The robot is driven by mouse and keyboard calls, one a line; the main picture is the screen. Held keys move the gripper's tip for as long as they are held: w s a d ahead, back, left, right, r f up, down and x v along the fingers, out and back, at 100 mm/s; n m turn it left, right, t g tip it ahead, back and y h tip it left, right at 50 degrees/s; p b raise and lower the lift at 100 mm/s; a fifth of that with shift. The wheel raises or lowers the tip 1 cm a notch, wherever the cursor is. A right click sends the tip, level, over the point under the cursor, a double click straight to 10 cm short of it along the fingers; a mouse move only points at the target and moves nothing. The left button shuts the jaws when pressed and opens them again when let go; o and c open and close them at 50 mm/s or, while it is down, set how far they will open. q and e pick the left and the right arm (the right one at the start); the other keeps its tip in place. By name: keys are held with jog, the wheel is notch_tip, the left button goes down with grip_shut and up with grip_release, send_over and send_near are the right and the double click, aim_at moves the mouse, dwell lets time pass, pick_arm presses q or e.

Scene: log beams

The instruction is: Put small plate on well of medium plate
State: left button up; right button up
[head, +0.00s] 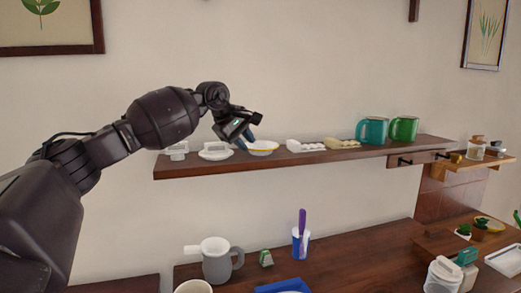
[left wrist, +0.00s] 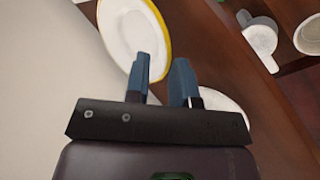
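A white plate with a yellow rim (head: 263,149) sits on the wall shelf; it also shows large in the left wrist view (left wrist: 128,38). A plain white plate (head: 216,155) stands left of it on the shelf, with a white item on top. A white plate in the left wrist view (left wrist: 232,101) is partly hidden behind my gripper. I cannot tell for sure which is small or medium. My left gripper (head: 248,139) points down at the left side of the yellow-rimmed plate. Its fingers (left wrist: 162,80) are apart, one overlapping that plate's rim in view; contact is unclear. My right gripper is out of view.
A white item (head: 178,151) stands at the left end. The counter below carries a grey mug (head: 217,264) and a brush holder (head: 300,244).

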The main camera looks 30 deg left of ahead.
pick_arm(q)
jog(key=shift+x, duration=1.15)
grip_shut()
